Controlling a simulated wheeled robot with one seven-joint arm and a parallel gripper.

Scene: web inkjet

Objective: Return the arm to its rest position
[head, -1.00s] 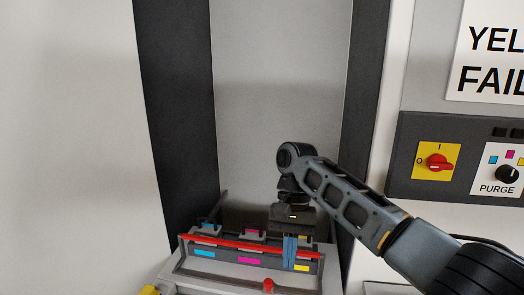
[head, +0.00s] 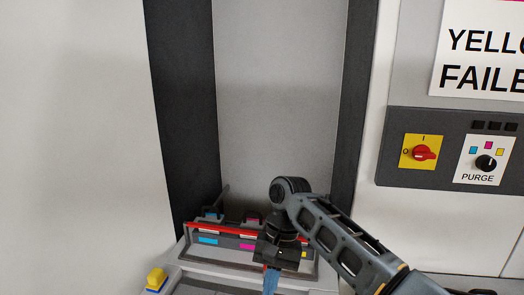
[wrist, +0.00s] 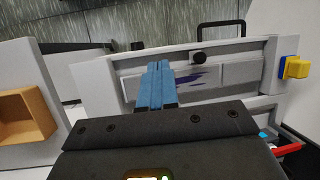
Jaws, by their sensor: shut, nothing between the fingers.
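My gripper (head: 270,280) is low in the head view, pointing down in front of the cartridge unit. Its blue fingers are together with nothing between them. The wrist view also shows the blue fingers (wrist: 156,86) side by side, above a pale panel with a dark purple smear. My arm reaches in from the lower right of the head view. The fingertips are partly cut off by the bottom edge of the head view.
The cartridge unit (head: 188,242) has a red bar (head: 215,228) and cyan and magenta labels. A yellow knob (head: 156,278) stands at its left. A red switch (head: 424,153) and a purge dial (head: 486,163) are on the right panel. An orange bin (wrist: 22,118) shows in the wrist view.

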